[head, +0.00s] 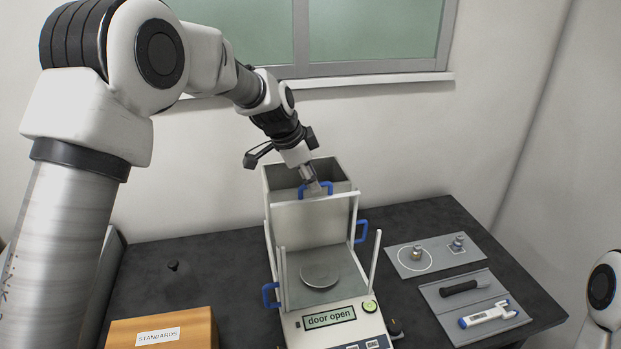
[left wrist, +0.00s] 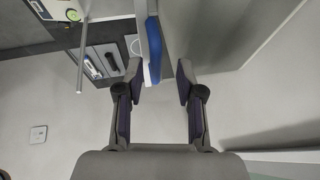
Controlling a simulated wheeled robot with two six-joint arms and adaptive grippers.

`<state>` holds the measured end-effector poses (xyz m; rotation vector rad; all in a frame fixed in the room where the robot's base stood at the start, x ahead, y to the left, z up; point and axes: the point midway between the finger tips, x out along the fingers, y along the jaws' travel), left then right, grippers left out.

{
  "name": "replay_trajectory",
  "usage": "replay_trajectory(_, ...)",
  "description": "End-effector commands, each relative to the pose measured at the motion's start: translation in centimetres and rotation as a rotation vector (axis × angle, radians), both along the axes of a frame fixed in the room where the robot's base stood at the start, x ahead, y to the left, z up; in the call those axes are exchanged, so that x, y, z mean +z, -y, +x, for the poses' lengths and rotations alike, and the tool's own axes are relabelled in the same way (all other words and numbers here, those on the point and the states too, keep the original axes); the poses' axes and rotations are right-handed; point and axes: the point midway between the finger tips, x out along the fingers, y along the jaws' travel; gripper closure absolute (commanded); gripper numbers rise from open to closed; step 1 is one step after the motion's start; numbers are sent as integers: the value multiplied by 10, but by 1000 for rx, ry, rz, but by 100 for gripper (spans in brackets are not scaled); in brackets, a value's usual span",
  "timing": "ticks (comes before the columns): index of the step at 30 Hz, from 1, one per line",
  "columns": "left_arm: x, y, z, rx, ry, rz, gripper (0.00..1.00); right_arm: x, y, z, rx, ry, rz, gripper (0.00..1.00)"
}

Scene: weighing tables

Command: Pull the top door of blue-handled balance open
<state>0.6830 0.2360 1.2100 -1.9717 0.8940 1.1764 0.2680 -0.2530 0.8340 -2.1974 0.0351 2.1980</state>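The blue-handled balance (head: 308,236) stands on the dark table. Its display (head: 329,317) reads "door open". The blue top handle (head: 328,187) is at the upper rear, in front of the grey housing. My left gripper (head: 312,182) is at this handle, pointing down. In the left wrist view, the two fingers of my left gripper (left wrist: 158,72) are apart. The blue handle (left wrist: 154,50) shows between their tips, nearer the left finger; I cannot tell whether they touch. My right gripper is out of view.
Blue side handles stand at the balance's left (head: 268,295) and right (head: 362,232). A round pan (head: 320,275) sits inside. A STANDARDS box (head: 165,328) is front left. A weight tray (head: 434,256) and a tool tray (head: 470,305) lie right. A wall stands behind.

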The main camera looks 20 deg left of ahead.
Motion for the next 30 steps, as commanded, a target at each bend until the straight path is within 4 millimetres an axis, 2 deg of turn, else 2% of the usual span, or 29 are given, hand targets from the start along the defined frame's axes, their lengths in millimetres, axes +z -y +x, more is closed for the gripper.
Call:
replay_trajectory(5, 31, -8, -10, 1, 4, -1, 63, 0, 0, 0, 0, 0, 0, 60)
replay_trajectory(12, 84, -21, -30, -1, -2, -1, 63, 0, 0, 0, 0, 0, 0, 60)
replay_trajectory(15, 96, -24, -35, 0, -4, -1, 63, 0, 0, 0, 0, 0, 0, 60)
replay_trajectory(30, 102, -26, -37, 0, -6, 0, 63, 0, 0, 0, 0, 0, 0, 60)
